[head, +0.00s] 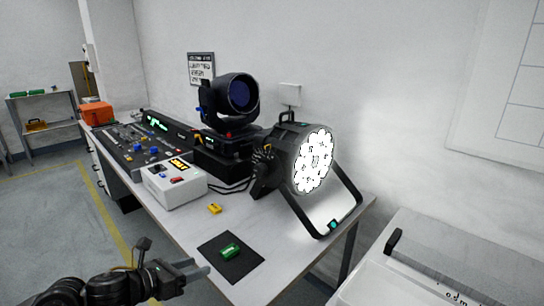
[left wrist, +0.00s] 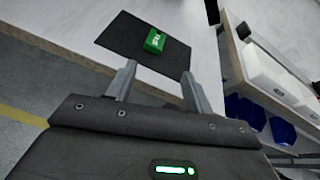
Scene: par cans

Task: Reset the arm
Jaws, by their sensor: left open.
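My left arm comes in from the lower left in the head view. Its gripper (head: 204,271) is at the front edge of the table, left of the black mat, open and empty. In the left wrist view the two fingers (left wrist: 158,88) are spread apart, pointing toward the black mat (left wrist: 120,34). A small green block (head: 230,250) lies on the mat (head: 238,270) in the head view; it also shows beyond the fingers in the left wrist view (left wrist: 154,41). The fingers do not touch it. My right gripper is not in view.
On the table (head: 193,232) stand a lit par can (head: 312,160) on its bracket, a moving-head light (head: 238,95), a white control box (head: 173,184), a mixing console (head: 140,145) and a small yellow block (head: 214,208). A white case (head: 420,265) stands at the right.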

